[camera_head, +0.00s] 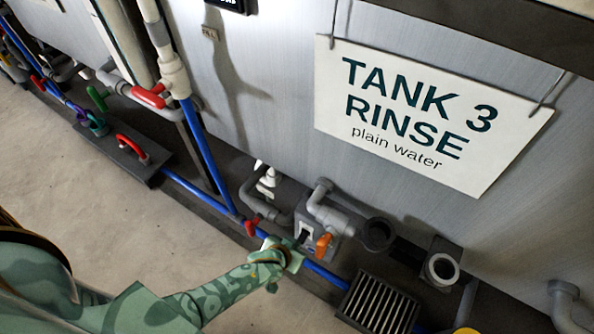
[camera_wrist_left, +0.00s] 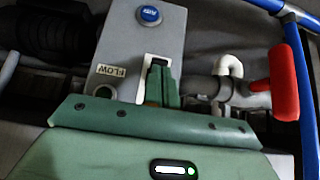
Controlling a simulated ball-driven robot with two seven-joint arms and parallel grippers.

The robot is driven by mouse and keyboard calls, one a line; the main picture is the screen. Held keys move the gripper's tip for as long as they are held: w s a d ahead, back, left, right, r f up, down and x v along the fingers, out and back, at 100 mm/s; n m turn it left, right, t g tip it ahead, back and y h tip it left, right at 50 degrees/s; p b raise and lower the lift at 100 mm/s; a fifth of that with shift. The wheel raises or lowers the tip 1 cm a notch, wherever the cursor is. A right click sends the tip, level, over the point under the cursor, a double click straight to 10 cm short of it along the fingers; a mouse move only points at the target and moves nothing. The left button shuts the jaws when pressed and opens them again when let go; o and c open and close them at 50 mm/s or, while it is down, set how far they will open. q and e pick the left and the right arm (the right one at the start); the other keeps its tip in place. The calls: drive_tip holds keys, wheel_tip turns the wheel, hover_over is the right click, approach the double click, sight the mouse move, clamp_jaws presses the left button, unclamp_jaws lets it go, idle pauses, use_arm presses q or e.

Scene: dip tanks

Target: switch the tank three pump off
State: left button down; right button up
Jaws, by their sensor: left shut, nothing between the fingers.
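The grey pump box (camera_head: 318,222) sits low in front of the tank under the white TANK 3 RINSE sign (camera_head: 418,115). A dark switch (camera_head: 303,236) in a pale plate is on its face. In the left wrist view the grey box (camera_wrist_left: 140,40) has a blue button (camera_wrist_left: 149,15), a FLOW label (camera_wrist_left: 111,71) and a white-edged switch slot (camera_wrist_left: 148,62). My left gripper (camera_head: 292,250) is shut and empty. Its green fingers (camera_wrist_left: 160,72) are over the slot and hide most of the switch, so its position and any contact cannot be told. My right gripper is not in view.
An orange handle (camera_head: 323,244) is just right of the switch. A red valve handle (camera_head: 252,225) is to the left; one also shows in the wrist view (camera_wrist_left: 284,84). Blue pipe (camera_head: 325,276) runs along the floor. A drain grate (camera_head: 378,305) lies to the right.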

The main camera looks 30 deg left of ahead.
use_arm(q)
drive_tip(key=shift+w+r, duration=0.2)
drive_tip(key=shift+w, duration=0.2)
drive_tip(key=shift+w+r+p, duration=0.3)
drive_tip(key=shift+w+p, duration=0.05)
drive_tip(key=shift+w, duration=0.2)
